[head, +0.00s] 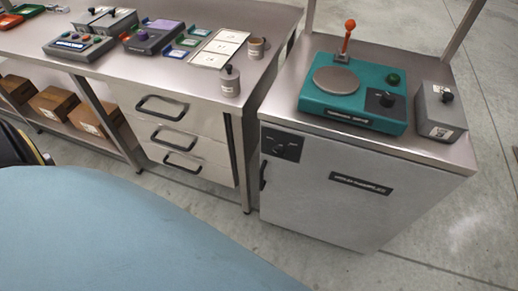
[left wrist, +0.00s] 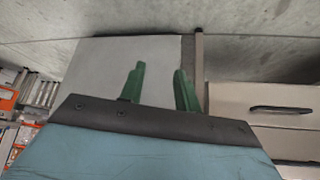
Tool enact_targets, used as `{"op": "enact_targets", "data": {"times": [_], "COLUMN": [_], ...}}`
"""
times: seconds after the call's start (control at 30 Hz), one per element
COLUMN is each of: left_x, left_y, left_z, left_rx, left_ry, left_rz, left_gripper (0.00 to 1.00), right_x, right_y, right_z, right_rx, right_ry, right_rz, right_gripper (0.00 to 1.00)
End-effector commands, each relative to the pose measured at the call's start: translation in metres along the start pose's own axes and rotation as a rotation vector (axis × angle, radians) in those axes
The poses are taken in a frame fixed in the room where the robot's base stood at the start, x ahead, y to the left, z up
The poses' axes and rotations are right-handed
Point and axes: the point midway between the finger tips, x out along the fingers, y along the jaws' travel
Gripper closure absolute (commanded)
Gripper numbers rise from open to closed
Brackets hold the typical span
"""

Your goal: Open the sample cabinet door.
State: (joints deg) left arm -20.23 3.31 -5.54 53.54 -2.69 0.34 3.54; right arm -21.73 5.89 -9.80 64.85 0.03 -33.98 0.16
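The sample cabinet (head: 345,190) stands at the right in the head view, under a steel top. Its pale grey door is shut and carries a dark label (head: 361,184). A dark upright handle (head: 263,175) sits at the door's left edge, and a black panel with a small fitting (head: 283,144) is at its upper left. My left gripper (left wrist: 158,70) shows in the left wrist view, its two green fingers apart with nothing between them. A plain grey panel (left wrist: 105,65) lies beyond the fingers; I cannot tell which face it is. My right gripper is not in view.
A teal weigher (head: 340,105) with a red-knobbed lever and a grey box (head: 440,112) stand on the cabinet top. Left of it is a bench with drawers (head: 185,140), a small canister (head: 230,80) and other devices. Cartons sit on the lower shelf. Floor before the cabinet is clear.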

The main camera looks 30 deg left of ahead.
Motion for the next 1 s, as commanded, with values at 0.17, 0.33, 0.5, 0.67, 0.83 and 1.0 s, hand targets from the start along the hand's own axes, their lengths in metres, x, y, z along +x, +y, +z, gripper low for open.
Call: {"op": "enact_targets", "data": {"times": [0.17, 0.33, 0.5, 0.67, 0.83, 1.0], "left_x": [0.034, 0.030, 0.010, -0.007, -0.011, 0.003], "left_y": [-0.018, -0.040, -0.059, -0.068, -0.071, -0.074], "left_z": [-0.067, -0.129, -0.171, -0.192, -0.204, -0.226], "left_rx": [-0.059, -0.086, -0.089, -0.082, -0.079, -0.078], "left_ry": [0.318, 0.608, 0.835, 0.953, 0.990, 0.992], "left_rz": [-0.038, -0.075, -0.103, -0.118, -0.121, -0.121], "left_gripper": [0.67, 0.67, 0.67, 0.67, 0.67, 0.67], "right_x": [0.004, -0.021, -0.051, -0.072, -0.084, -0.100], "right_y": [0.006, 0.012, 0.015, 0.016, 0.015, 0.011], "right_z": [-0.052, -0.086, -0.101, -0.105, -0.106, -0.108], "right_rx": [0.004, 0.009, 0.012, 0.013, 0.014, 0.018], "right_ry": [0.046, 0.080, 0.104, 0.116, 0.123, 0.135], "right_rz": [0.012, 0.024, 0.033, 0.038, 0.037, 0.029], "right_gripper": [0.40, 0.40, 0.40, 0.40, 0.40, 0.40]}}
